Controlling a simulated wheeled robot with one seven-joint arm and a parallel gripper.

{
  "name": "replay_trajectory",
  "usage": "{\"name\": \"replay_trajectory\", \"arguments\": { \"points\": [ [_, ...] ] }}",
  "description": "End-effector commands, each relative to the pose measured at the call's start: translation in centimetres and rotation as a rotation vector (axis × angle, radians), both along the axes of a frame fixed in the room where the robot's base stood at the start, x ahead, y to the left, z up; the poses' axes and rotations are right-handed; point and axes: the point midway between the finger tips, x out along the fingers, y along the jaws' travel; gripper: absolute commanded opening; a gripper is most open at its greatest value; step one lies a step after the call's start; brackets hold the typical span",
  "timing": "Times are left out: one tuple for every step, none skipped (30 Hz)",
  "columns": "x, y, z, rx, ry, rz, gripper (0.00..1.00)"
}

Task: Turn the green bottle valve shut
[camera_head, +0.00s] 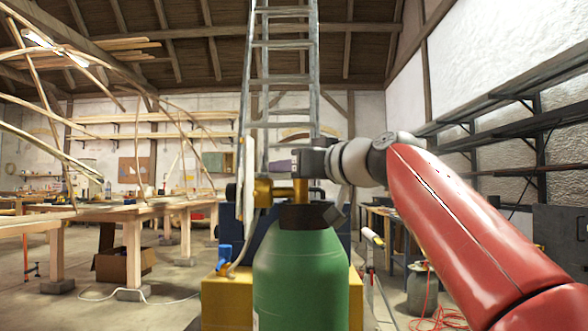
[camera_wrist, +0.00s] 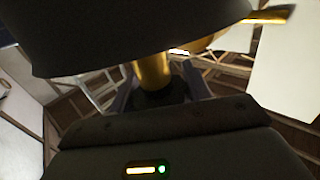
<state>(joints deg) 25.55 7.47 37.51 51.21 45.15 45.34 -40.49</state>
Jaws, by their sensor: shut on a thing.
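The green bottle (camera_head: 300,280) stands upright in the middle of the head view, with a dark collar at its neck. Its brass valve (camera_head: 272,191) sits on top of the neck. My gripper (camera_head: 308,178) reaches in from the right at valve height. In the wrist view the brass stem (camera_wrist: 153,70) runs to a dark knob (camera_wrist: 156,98). The knob sits between my two fingers, and my gripper is shut on it. The fingertips are partly hidden in the head view. A large dark shape covers the top of the wrist view; I cannot tell what it is.
A yellow box (camera_head: 227,302) stands by the bottle. A ladder (camera_head: 285,70) rises behind. Wooden workbenches (camera_head: 120,215) with bent laths are at left, dark shelves (camera_head: 540,110) at right.

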Motion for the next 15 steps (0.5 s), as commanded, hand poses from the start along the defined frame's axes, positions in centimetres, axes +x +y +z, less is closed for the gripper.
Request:
{"name": "replay_trajectory", "arguments": {
  "points": [
    [0.00,0.00,0.03,-0.001,-0.001,0.000,0.26],
    [0.00,0.00,0.03,-0.001,-0.001,0.000,0.26],
    [0.00,0.00,0.03,-0.001,-0.001,0.000,0.26],
    [0.00,0.00,0.03,-0.001,-0.001,0.000,0.26],
    [0.00,0.00,0.03,-0.001,-0.001,0.000,0.26],
    [0.00,0.00,0.02,-0.001,-0.001,0.000,0.51],
    [-0.01,0.01,0.03,-0.001,-0.001,0.000,0.55],
    [0.00,0.00,0.02,-0.001,-0.001,0.001,0.59],
    [0.00,0.00,0.02,-0.001,-0.001,0.001,0.64],
    [0.00,0.00,0.02,-0.001,-0.001,0.001,0.68],
    [0.00,0.00,0.02,-0.001,-0.001,0.001,0.70],
    [-0.01,0.01,0.02,-0.001,-0.001,0.001,0.70],
    [0.00,0.00,0.01,-0.001,-0.001,0.001,0.70],
    [0.00,0.00,0.01,-0.001,-0.001,0.001,0.70],
    [-0.01,0.01,0.01,-0.001,-0.001,0.001,0.70]
  ]
}}
